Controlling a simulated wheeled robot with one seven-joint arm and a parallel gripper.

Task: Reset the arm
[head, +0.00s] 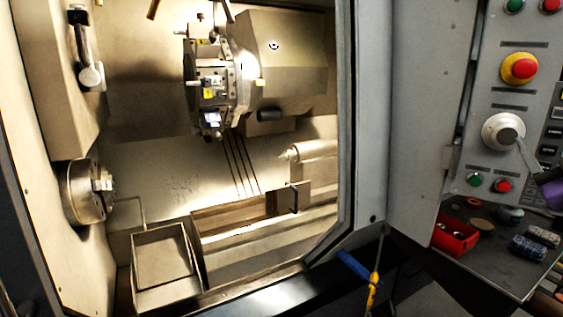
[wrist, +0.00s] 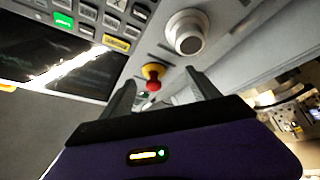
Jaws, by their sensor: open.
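My gripper (head: 522,146) shows in part at the right edge of the head view, its purple body cut off by the frame. Its grey fingers point up and left toward the white round knob (head: 503,131) on the control panel. In the wrist view my gripper (wrist: 164,88) has its two dark fingers spread apart with nothing held between them. The red and yellow stop button (wrist: 153,76) shows beyond the gap between the fingers. The white knob (wrist: 187,32) is above the fingers. I cannot tell how far the fingertips are from the panel.
The lathe's open interior, with a chuck (head: 86,192) and tool turret (head: 215,82), fills the left and middle. The panel's stop button (head: 518,68) sits above the knob. A red bin (head: 455,235) and several small parts lie on the dark shelf (head: 490,268) below.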

